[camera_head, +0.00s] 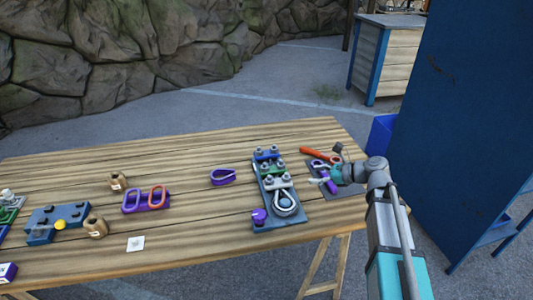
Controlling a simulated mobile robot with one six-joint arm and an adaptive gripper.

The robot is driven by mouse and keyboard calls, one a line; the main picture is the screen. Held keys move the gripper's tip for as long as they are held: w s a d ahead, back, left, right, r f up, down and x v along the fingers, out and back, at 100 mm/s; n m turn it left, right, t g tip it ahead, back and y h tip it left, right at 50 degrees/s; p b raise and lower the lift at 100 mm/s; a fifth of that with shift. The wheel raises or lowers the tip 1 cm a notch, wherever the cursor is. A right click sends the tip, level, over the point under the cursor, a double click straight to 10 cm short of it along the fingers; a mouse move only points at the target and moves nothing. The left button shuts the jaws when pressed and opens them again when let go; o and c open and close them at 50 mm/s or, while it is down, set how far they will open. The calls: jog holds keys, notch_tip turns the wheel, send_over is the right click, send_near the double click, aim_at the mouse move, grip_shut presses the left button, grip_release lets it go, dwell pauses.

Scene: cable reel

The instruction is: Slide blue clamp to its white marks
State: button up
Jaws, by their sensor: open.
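A long blue-grey board (265,218) lies on the right part of the wooden table. The blue clamp (266,154) sits across its far end, with grey bolt heads on top. A green clamp (271,168) and a whitish clamp (278,182) sit nearer on the same board. A looped grey cable (291,210) lies at its near end, beside a purple knob (259,216). White marks are too small to make out. My gripper (318,173) is open to the right of the board, above a dark mat, apart from the blue clamp.
A red-orange handled tool (317,152) and a purple piece (329,184) lie near my gripper. A purple ring (223,176) lies left of the board. A purple holder (146,202), jars and another blue fixture (58,222) stand farther left. A blue panel (468,110) rises at right.

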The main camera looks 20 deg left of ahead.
dwell(0.6)
jog(key=s+d+f+n+h, duration=0.3)
jog(key=d+n, duration=0.3)
jog(key=d, duration=0.3)
jog(key=s+d+f+n+h, duration=0.4)
jog(key=s+d+n+h, duration=0.1)
jog(key=d, duration=0.4)
jog(key=s+d+f+n+h, duration=0.4)
jog(key=d+n, duration=0.3)
jog(key=d, duration=0.2)
jog(key=shift+s+d+f+h, duration=0.25)
jog(key=shift+s+d+h, duration=0.15)
jog(key=shift+h, duration=0.3)
jog(key=shift+a, duration=0.1)
